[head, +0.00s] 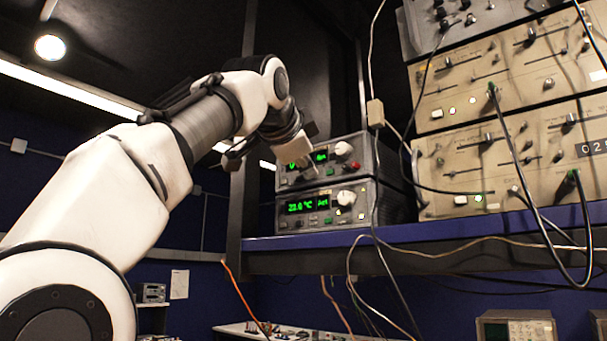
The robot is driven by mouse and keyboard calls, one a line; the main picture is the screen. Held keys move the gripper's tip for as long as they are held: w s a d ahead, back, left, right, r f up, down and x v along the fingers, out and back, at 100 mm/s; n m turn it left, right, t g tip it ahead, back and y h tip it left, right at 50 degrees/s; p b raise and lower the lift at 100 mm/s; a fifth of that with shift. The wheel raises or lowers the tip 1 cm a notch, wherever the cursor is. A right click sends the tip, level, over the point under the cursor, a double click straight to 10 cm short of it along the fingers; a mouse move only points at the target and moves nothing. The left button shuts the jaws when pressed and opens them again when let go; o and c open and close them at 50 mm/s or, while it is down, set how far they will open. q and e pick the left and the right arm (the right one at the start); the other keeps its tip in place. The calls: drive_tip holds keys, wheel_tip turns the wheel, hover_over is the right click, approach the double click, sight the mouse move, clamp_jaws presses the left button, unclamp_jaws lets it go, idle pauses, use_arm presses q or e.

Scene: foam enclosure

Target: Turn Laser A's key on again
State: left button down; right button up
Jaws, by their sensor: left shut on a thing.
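Two grey controller boxes are stacked on the blue shelf. The lower box (335,212) has a green display reading about 22.0 °C and a white knob. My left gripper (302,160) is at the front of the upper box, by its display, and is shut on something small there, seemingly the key. The gripper hides the key, so its angle cannot be told. No label shows which box is Laser A. My right gripper is not in view.
Beige instrument racks (500,150) stand to the right of the boxes with black cables plugged in. A thin cable with a beige block (375,113) hangs just in front of the boxes' right side. The blue shelf edge (460,228) runs below. A dark post stands behind my arm.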

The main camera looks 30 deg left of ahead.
use_arm(q)
drive_tip(key=m+t+b, duration=0.1)
drive_tip(key=m, duration=0.1)
drive_tip(key=m+y+b, duration=0.1)
drive_tip(key=m+b, duration=0.1)
drive_tip(key=shift+s+f+t, duration=0.1)
drive_tip(key=shift+t, duration=0.3)
drive_tip(key=shift+m+b, duration=0.3)
drive_tip(key=shift+m, duration=0.1)
drive_tip(key=c, duration=1.3)
unclamp_jaws()
drive_tip(key=shift+w+f, duration=0.15)
drive_tip(key=shift+w, duration=0.25)
drive_tip(key=shift+s, duration=0.15)
